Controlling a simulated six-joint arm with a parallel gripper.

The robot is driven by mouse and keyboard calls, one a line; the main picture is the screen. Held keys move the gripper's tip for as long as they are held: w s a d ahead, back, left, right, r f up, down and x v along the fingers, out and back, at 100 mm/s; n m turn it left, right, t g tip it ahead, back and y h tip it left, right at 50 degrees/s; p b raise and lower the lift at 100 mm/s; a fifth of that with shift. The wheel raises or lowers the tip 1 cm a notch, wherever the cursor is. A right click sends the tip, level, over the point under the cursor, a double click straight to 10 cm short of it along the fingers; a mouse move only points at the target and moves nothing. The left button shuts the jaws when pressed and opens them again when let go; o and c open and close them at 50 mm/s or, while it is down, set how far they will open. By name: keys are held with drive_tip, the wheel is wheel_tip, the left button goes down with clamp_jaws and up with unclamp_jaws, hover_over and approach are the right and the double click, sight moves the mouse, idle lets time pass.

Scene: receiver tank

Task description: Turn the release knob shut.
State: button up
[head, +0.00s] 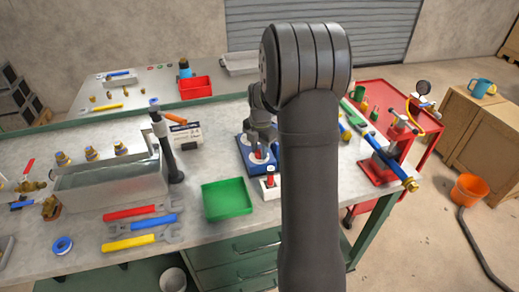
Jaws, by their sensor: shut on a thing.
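My gripper (260,147) points down over a blue unit (243,158) on the bench, just left of my upright arm link. Its fingers are shut around the release knob (259,155), of which a small red part shows at the fingertips. The fingers hide most of the knob, and its turn angle is too small to read. The blue unit has pale round parts on its top. Part of its right side is hidden behind my arm.
A small white block with a red top (269,184) stands close in front of the unit. A green tray (228,199) lies front left, and a dark post (165,140) stands left. A red stand with a blue bar (381,165) is right. Wrenches (143,226) lie front left.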

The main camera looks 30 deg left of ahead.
sight(258, 153)
drive_tip(key=m, duration=0.4)
drive_tip(key=shift+m, duration=0.3)
drive_tip(key=m, duration=0.8)
drive_tip(key=shift+a+m, duration=0.1)
drive_tip(key=shift+m, duration=2.2)
drive_tip(key=o, duration=1)
drive_tip(key=shift+h, duration=0.3)
drive_tip(key=r, duration=1.7)
drive_tip(key=shift+s+r, duration=0.2)
drive_tip(key=shift+s, duration=0.15)
